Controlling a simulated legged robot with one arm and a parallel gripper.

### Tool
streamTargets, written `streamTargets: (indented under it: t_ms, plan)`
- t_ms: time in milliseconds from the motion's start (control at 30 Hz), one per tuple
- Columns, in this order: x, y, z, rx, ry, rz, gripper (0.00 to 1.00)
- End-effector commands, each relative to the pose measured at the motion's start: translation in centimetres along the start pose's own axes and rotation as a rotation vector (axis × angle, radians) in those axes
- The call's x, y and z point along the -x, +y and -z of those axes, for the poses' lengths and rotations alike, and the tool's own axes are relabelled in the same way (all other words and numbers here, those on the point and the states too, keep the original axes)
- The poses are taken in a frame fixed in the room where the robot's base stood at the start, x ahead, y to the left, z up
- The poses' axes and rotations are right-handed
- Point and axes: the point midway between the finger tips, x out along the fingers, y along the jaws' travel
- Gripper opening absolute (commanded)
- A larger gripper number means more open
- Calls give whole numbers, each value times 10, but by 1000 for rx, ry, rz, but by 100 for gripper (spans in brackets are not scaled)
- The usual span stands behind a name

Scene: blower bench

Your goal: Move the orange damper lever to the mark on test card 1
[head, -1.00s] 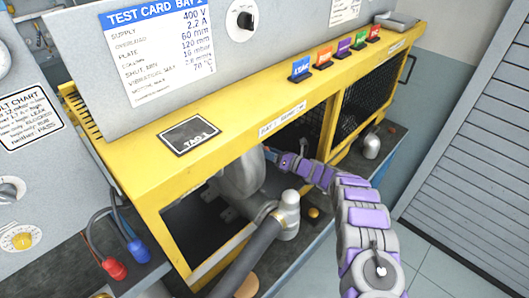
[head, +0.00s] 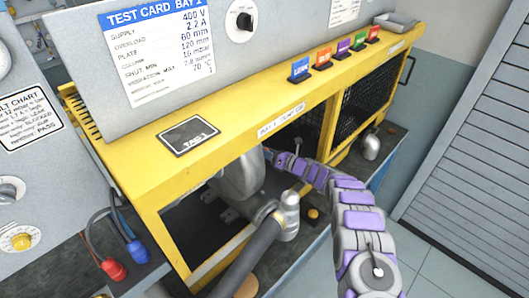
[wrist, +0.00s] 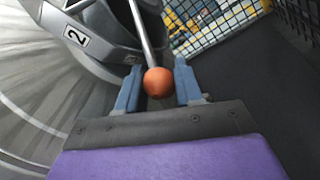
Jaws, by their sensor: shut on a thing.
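The damper lever shows in the wrist view as a thin metal rod with an orange ball knob (wrist: 158,82). My gripper (wrist: 158,88) has its two blue fingers on either side of the knob and is shut on it. Behind the knob is a dark housing with a label reading 2 (wrist: 76,36). In the head view my purple and grey arm reaches into the yellow bench's opening, and the gripper's fingers and lever are hidden there. The test card (head: 158,50) stands on the panel above the bench, headed Test Card Bay 1, with several values listed.
The yellow bench frame (head: 120,150) surrounds the opening, and a grey blower casing (head: 240,180) sits inside. A thick hose with a grey fitting (head: 290,215) lies near my arm. Mesh (wrist: 215,25) is close beyond the lever. Red and blue plugs (head: 114,270) lie left.

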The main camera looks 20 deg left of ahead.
Motion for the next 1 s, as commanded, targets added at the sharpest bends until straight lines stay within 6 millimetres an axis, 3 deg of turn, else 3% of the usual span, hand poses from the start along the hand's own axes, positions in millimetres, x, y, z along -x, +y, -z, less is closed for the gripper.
streamTargets:
  t_ms: [167, 567, 1000]
  plan:
    - [3, -2, 0, -2, -1, 4, 0]
    - [7, -2, -3, -7, 9, 15, 0]
    - [30, 24, -37, -64, 217, 155, 0]
